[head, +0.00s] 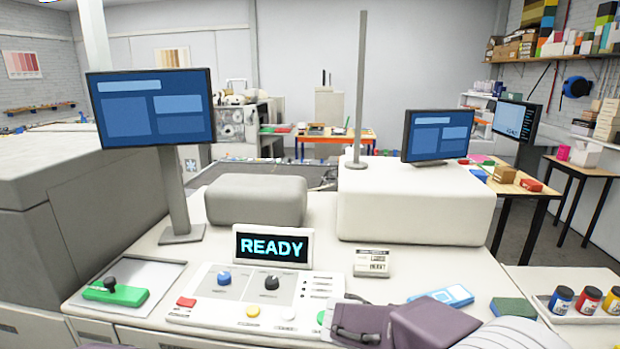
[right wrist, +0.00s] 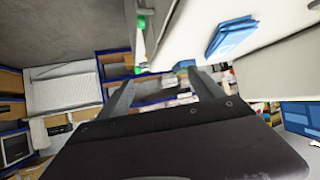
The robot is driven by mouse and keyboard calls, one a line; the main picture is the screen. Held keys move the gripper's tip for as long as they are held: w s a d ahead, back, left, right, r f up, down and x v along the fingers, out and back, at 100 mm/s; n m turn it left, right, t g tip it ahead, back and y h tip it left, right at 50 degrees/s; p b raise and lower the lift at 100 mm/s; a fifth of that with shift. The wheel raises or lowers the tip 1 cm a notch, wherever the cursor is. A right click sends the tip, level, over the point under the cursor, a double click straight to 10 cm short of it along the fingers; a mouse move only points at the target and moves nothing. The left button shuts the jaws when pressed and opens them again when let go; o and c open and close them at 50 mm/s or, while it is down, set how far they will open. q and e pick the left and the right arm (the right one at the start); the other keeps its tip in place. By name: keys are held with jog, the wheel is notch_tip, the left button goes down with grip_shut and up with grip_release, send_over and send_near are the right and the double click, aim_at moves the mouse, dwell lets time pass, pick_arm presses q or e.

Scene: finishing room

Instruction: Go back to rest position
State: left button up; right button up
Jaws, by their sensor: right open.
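My right gripper (head: 340,322) is low in the head view, in front of the right end of the control panel (head: 235,310). Its dark purple body and arm come in from the bottom right. In the right wrist view the two grey fingers of this gripper (right wrist: 166,88) stand wide apart with nothing between them. The green button (head: 321,317) shows just left of the gripper and is partly covered. I cannot tell if they touch. My left gripper is not in view.
A display reading READY (head: 273,247) stands behind the panel.

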jog(key=s+d+f+m+g+y, duration=0.1)
jog(key=s+d+f+m+g, duration=0.15)
jog(key=s+d, duration=0.25)
jog(key=s+a+f+n+g+y, duration=0.2)
jog(key=s+f+n+y, duration=0.15)
jog(key=s+f, duration=0.35)
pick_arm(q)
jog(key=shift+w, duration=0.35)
pick_arm(e)
jog(key=w+a+f+n+t+y, duration=0.2)
jog(key=a+f+n+y, duration=0.4)
jog(key=a+n, duration=0.4)
jog(key=n+t+y, duration=0.1)
jog(key=n, duration=0.3)
jog(key=shift+w+a, duration=0.25)
jog(key=shift+w, duration=0.1)
jog(key=shift+f, duration=0.1)
